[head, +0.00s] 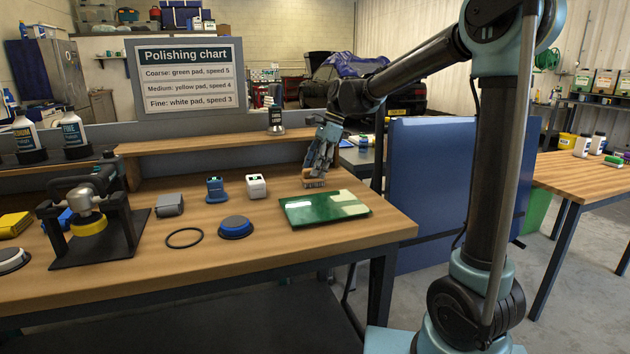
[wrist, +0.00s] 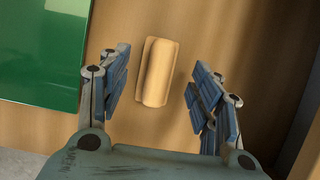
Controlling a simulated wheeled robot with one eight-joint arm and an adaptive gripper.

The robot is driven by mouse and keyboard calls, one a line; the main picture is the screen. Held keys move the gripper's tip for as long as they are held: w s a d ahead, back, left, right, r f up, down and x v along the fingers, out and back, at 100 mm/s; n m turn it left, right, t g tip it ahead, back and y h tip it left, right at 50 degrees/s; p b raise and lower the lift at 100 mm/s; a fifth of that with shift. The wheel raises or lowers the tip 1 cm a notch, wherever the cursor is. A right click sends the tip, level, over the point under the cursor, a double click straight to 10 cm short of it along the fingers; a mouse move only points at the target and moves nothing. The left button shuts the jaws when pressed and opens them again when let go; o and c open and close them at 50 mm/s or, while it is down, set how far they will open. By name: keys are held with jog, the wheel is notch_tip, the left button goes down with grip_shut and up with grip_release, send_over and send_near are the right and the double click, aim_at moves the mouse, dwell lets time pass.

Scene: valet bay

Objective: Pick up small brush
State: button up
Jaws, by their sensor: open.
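The small brush (wrist: 157,72) has a tan wooden back and lies on the wooden bench. In the wrist view it sits between the two open fingers of my gripper (wrist: 158,92), with a gap on each side. In the head view my gripper (head: 320,168) points down over the brush (head: 314,183) at the back right of the bench. My fingers hide part of the brush there. My gripper is open and holds nothing.
A green panel (head: 300,211) lies just in front of the brush; it also shows in the wrist view (wrist: 40,55). A white-topped block (head: 256,187) and a blue pad (head: 236,228) stand to the left.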

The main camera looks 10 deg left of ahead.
jog(key=shift+x, duration=0.9)
jog(key=c, duration=1.2)
jog(key=shift+o, duration=0.2)
jog(key=shift+r, duration=0.1)
notch_tip(320, 180, up, 10)
